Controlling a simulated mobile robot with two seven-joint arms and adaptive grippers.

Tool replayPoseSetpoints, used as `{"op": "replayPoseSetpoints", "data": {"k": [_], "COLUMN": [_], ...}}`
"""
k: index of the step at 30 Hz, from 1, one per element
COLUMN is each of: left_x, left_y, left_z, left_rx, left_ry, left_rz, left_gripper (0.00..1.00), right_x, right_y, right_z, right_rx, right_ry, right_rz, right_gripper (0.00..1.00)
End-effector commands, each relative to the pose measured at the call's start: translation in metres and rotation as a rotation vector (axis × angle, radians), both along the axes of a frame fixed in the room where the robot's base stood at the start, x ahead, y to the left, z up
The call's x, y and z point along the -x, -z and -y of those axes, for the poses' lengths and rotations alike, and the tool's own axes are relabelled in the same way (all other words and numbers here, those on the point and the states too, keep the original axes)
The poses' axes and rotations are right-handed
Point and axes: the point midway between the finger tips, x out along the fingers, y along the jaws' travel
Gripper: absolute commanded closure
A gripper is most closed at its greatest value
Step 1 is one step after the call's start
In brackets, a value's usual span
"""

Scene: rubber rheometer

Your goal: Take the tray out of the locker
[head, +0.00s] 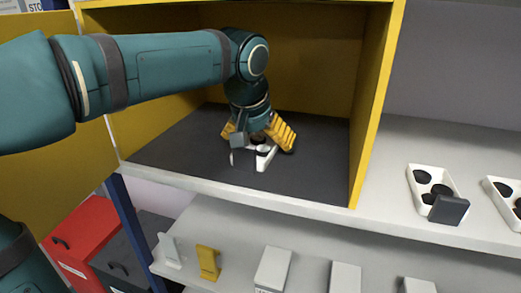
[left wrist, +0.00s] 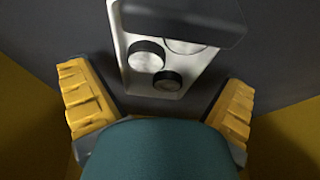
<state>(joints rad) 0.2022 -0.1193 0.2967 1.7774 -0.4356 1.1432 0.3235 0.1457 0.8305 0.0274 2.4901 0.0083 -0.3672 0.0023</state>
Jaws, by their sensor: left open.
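A small white tray (head: 264,158) sits on the dark floor of the open yellow locker (head: 372,110). My left arm reaches into the locker from the left, and its gripper (head: 258,140) points down over the tray, hiding much of it. In the left wrist view the tray (left wrist: 121,50) shows round dark-sided pieces in it and a dark plate (left wrist: 190,20) at its far end. The yellow fingers of my left gripper (left wrist: 160,97) are wide apart near the tray's near end, with visible gaps to either side. My right gripper is out of view.
The yellow locker door (head: 55,190) stands open at left. Similar trays (head: 435,187) stand on the white shelf to the right. The lower shelf holds white blocks (head: 272,268) and a yellow piece (head: 207,262). A red box (head: 85,240) stands at lower left.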

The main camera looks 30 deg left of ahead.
Motion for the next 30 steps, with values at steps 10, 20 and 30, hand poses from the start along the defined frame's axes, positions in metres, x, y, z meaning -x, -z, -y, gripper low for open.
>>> {"op": "replayPoseSetpoints", "data": {"k": [10, 20, 30], "left_x": [0.0005, 0.0005, 0.0002], "left_y": [0.0109, 0.0107, 0.0091], "left_z": [0.0017, 0.0016, 0.0014], "left_rx": [-0.001, -0.001, -0.001], "left_ry": [0.0, 0.0, 0.0], "left_rz": [0.003, 0.003, 0.004], "left_gripper": [0.0, 0.7, 0.7], "right_x": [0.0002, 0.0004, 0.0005], "right_y": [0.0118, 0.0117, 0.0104], "right_z": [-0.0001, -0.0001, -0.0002], "right_rx": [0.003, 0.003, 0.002], "right_ry": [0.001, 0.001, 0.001], "right_rz": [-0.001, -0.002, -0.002], "right_gripper": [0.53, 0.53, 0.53]}}
